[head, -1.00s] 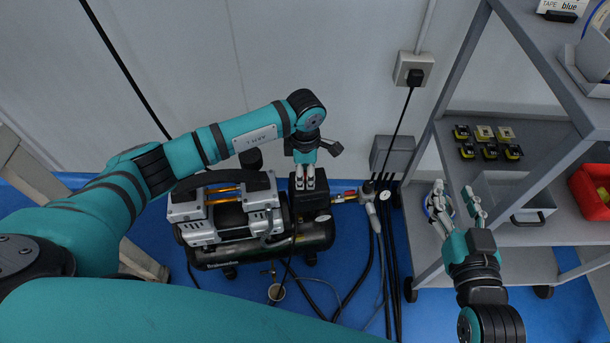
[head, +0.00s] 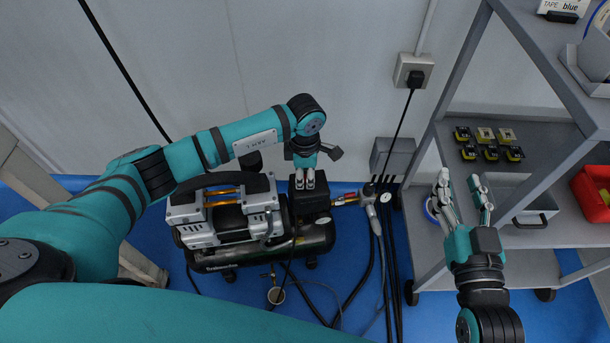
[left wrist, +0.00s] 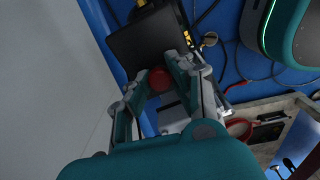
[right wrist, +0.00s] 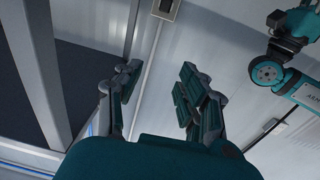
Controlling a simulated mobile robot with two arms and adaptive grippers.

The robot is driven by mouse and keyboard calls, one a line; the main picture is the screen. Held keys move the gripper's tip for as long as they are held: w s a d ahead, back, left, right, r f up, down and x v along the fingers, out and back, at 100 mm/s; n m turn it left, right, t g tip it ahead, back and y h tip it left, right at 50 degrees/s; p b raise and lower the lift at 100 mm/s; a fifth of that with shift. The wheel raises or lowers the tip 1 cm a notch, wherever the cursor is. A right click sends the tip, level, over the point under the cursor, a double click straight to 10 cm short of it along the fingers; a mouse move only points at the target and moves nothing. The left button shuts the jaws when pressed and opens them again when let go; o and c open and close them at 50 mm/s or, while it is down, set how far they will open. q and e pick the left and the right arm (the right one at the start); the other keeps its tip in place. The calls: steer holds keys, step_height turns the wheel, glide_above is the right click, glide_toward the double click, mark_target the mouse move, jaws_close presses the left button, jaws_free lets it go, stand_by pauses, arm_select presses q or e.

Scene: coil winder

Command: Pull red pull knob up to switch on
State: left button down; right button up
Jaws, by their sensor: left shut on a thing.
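The red pull knob (left wrist: 159,79) shows in the left wrist view between the fingertips of my left gripper (left wrist: 160,84). It sits at the edge of a black box (left wrist: 143,43) on the compressor. In the head view my left gripper (head: 305,180) points down onto that black box (head: 313,198), and its fingers hide the knob. My left gripper is shut on the red knob. My right gripper (head: 463,198) is open and empty beside the grey shelf, away from the compressor; it also shows in the right wrist view (right wrist: 158,75).
The compressor (head: 225,222) stands on the blue floor by the wall, with hoses and black cables (head: 390,260) to its right. A grey shelf cart (head: 470,90) with small parts and a red bin (head: 592,195) stands at the right. A wall socket (head: 412,72) is above.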

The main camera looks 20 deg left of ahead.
arm_select(q)
steer(key=shift+r, duration=0.25)
arm_select(e)
steer(key=shift+s+d+f+g, duration=0.15)
steer(key=shift+f+g, duration=0.25)
steer(key=shift+f, duration=0.3)
steer(key=shift+f+h, duration=0.25)
steer(key=shift+h, duration=0.05)
arm_select(q)
steer(key=shift+r+p, duration=0.15)
steer(key=shift+p, duration=0.15)
arm_select(e)
steer(key=shift+d+f+g, duration=0.1)
steer(key=shift+f+g, duration=0.15)
steer(key=shift+g, duration=0.05)
arm_select(q)
steer(key=c, duration=1.2)
jaws_free()
steer(key=shift+o, duration=0.4)
